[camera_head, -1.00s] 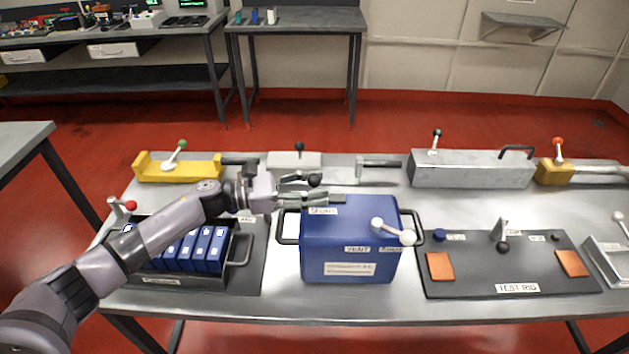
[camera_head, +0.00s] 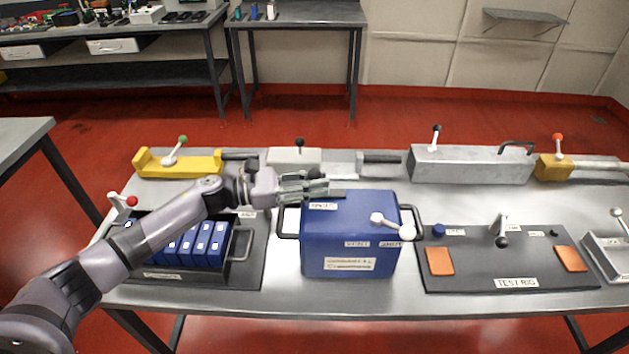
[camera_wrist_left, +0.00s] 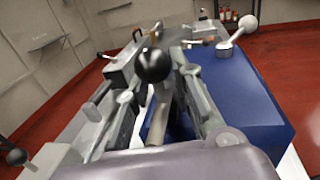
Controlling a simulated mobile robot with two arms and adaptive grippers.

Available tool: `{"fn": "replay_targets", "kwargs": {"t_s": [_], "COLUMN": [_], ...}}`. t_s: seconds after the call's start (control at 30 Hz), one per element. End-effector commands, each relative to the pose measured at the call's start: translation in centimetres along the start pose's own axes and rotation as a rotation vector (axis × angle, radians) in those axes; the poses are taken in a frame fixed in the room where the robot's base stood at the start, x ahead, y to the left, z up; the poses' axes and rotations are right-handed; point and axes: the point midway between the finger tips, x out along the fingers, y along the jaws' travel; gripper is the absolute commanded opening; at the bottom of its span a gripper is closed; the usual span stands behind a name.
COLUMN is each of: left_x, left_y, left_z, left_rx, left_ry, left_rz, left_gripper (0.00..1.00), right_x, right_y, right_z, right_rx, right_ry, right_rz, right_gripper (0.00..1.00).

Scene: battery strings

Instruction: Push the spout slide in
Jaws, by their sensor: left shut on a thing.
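The blue box (camera_head: 350,235) stands upright on the metal bench, with a "SPOUT" label at its upper left and a "VENT" label on its front. My left gripper (camera_head: 318,189) is at the top back left edge of the box, its fingers pointing right. It is shut on the spout slide, which is mostly hidden by the fingers. In the left wrist view a black ball knob (camera_wrist_left: 154,65) sits between the two fingers, with the blue box (camera_wrist_left: 245,105) to their right. My right gripper is out of view.
A white-knobbed lever (camera_head: 390,226) sits on the box's right top. A tray of blue cells (camera_head: 240,250) lies left of the box, under my left arm. A dark test rig mat (camera_head: 470,275) lies to the right. Metal fixtures (camera_head: 470,165) line the back.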

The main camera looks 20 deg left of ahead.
Motion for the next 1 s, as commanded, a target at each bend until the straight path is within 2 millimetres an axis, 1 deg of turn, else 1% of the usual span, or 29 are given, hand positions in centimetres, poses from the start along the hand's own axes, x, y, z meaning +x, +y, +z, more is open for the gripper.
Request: {"fn": "replay_targets", "kwargs": {"t_s": [0.5, 0.57, 0.7, 0.8, 0.9, 1.0], "left_x": [0.0, 0.5, 2.9, 4.2, 4.6, 4.6], "left_y": [0.3, 0.2, -0.2, -0.5, -0.5, -0.6], "left_z": [0.2, 0.1, 0.0, 0.1, 0.3, 0.3], "left_rx": [0.001, 0.000, 0.002, 0.002, 0.002, 0.001], "left_ry": [-0.002, -0.003, -0.005, -0.005, -0.005, -0.004], "left_rz": [0.008, 0.007, 0.007, 0.008, 0.010, 0.010], "left_gripper": [0.00, 0.00, 0.00, 0.00, 0.00, 0.00], "right_x": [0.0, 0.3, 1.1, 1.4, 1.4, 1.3], "right_y": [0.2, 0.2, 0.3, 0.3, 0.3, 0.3], "right_z": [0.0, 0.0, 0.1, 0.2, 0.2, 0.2], "right_rx": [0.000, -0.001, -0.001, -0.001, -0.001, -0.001], "right_ry": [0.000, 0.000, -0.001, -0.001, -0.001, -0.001], "right_rz": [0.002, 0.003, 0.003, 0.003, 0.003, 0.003], "right_gripper": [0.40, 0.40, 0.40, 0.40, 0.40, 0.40]}}
